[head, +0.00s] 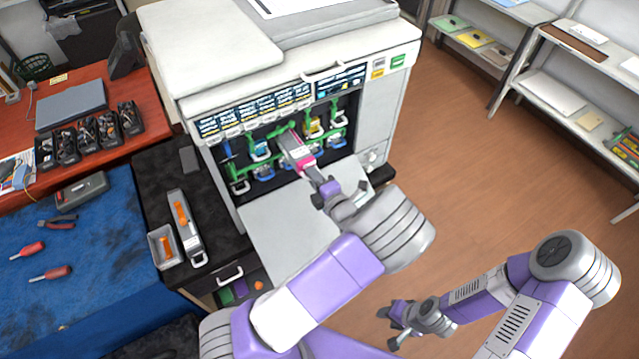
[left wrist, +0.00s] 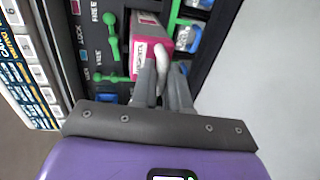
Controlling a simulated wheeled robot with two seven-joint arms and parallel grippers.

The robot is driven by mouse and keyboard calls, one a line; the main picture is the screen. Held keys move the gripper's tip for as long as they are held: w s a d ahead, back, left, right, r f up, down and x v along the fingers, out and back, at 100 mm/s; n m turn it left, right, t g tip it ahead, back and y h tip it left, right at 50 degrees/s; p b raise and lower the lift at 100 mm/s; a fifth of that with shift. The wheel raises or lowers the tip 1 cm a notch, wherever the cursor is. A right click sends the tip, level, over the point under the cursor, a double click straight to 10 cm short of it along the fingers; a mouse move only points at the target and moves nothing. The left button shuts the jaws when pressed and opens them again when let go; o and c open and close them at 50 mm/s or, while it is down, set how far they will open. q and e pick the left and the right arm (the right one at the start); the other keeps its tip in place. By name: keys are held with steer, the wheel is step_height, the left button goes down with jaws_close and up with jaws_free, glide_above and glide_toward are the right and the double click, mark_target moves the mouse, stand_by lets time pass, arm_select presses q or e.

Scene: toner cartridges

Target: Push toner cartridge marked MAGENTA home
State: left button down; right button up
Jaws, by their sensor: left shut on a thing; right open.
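The toner cartridge marked MAGENTA (head: 293,150) is a grey block with a pink front end, partly in a slot of the printer's open front and partly sticking out. In the left wrist view its pink labelled end (left wrist: 152,52) is right ahead of my fingers. My left gripper (head: 322,185) is at this outer end, shut on the cartridge's pale handle (left wrist: 163,62). The fingers hide part of the handle. My right gripper (head: 400,325) is open and empty, low over the floor, away from the printer.
The printer (head: 385,110) has other slots with green levers (left wrist: 111,35) and blue-fronted cartridges (head: 261,150) beside this one. Its front door (head: 290,222) is folded down below. A grey cartridge (head: 185,225) and a small bin (head: 162,247) stand on the black cabinet at left.

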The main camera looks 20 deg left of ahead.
mark_target(308, 166)
arm_select(q)
steer(key=shift+r+p+x, duration=0.15)
steer(key=shift+r+x, duration=0.2)
steer(key=shift+x, duration=1.55)
steer(key=shift+r+p+x, duration=0.1)
steer(key=shift+r+x, duration=0.2)
steer(key=shift+x, duration=1.6)
steer(key=shift+r+p+x, duration=0.15)
steer(key=shift+r+x, duration=0.2)
steer(key=shift+x, duration=1.55)
steer(key=shift+w+a, duration=0.1)
steer(key=c, duration=0.7)
jaws_free()
steer(key=shift+p, duration=0.35)
steer(key=shift+s+d+r+p, duration=0.15)
steer(key=shift+s+d+p, duration=0.15)
steer(key=shift+d+p, duration=0.1)
steer(key=shift+p+v, duration=1.6)
steer(key=shift+v, duration=1.4)
